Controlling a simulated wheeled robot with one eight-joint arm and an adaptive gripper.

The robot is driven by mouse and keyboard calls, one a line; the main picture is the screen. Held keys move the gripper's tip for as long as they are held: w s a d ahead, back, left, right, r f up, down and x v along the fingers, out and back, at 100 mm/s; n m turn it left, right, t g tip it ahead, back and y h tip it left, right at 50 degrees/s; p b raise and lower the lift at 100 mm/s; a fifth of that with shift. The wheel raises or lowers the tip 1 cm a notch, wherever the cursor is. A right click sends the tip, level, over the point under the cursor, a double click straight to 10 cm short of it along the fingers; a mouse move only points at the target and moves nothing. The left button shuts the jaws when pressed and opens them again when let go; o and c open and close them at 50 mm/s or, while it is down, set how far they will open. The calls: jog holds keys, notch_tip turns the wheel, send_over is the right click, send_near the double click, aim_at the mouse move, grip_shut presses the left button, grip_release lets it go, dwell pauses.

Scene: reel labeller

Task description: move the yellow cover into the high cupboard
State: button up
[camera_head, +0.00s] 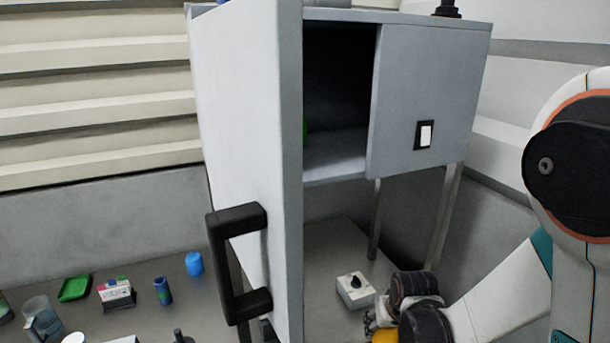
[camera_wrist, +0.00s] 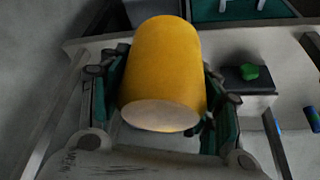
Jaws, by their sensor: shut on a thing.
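The yellow cover (camera_wrist: 162,70) is a rounded yellow cylinder with a pale flat end, held between the fingers of my gripper (camera_wrist: 160,95) in the wrist view. In the head view only a bit of the yellow cover (camera_head: 385,337) shows at the bottom edge, below my gripper (camera_head: 382,322). The high cupboard (camera_head: 430,95) is a grey box on metal legs above the bench. Its left door (camera_head: 245,130) stands open towards me, and its dark inside shows between the doors. My gripper is below and in front of the cupboard, outside it.
The open door's black handle (camera_head: 238,262) juts out left of my gripper. A white box with a black knob (camera_head: 355,289) stands on the bench beside my gripper.

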notch_tip(320, 180, down, 16)
jog(key=b, duration=1.5)
jog(key=shift+f, duration=0.2)
